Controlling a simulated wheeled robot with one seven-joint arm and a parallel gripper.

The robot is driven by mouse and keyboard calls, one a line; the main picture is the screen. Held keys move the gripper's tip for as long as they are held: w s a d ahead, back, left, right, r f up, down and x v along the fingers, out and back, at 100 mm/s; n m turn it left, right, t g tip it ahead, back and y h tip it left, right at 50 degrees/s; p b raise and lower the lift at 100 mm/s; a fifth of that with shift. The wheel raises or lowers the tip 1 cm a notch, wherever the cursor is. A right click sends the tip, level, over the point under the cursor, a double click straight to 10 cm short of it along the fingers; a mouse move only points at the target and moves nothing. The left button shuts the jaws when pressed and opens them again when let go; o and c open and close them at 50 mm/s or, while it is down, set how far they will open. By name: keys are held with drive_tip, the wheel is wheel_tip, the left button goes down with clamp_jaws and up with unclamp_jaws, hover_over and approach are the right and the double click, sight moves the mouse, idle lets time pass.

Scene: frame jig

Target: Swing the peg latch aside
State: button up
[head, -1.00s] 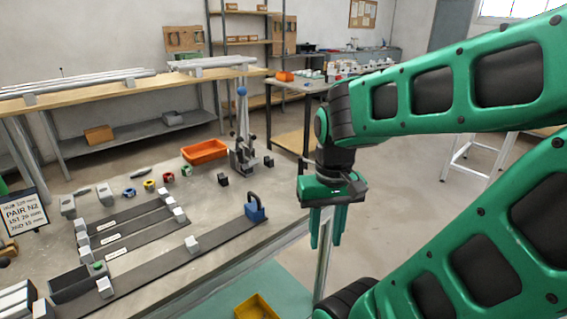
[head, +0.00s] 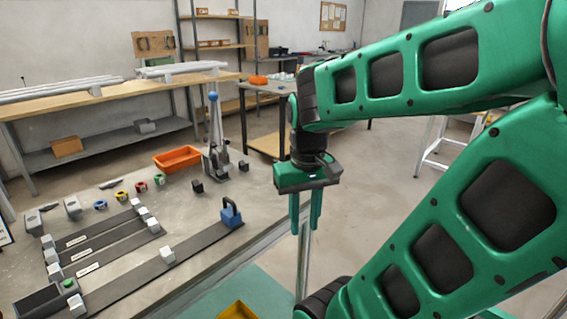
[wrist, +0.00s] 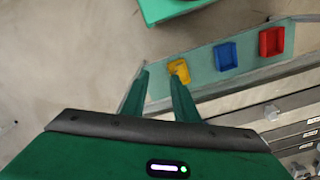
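My gripper (head: 305,225) hangs with its fingers pointing down, just off the right front side of the bench in the head view. An upright metal lever clamp with a blue ball (head: 215,150) stands farther back. I cannot tell for sure which part is the peg latch.
An orange bin (head: 177,158) and small dark blocks (head: 197,187) stand near the clamp. Shorter rails with grey blocks (head: 144,212) lie at left. Yellow (wrist: 180,71), blue (wrist: 226,56) and red (wrist: 272,41) trays lie on the green strip. Open floor lies right of the bench.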

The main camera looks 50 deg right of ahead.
drive_tip(key=w+d+r+n+h, duration=0.1)
drive_tip(key=w+d+r+n, duration=0.3)
drive_tip(key=w+d, duration=0.65)
drive_tip(key=w+d+r+n+h, duration=0.15)
drive_tip(key=w+d+r, duration=0.5)
drive_tip(key=w, duration=0.75)
drive_tip(key=shift+n+y, duration=0.25)
drive_tip(key=d+f, duration=0.1)
drive_tip(key=f, duration=0.2)
drive_tip(key=d+f, duration=0.1)
drive_tip(key=f, duration=0.3)
drive_tip(key=d+f, duration=0.1)
drive_tip(key=f, duration=0.3)
drive_tip(key=shift+s+f, duration=0.2)
drive_tip(key=shift+c, duration=0.3)
clamp_jaws()
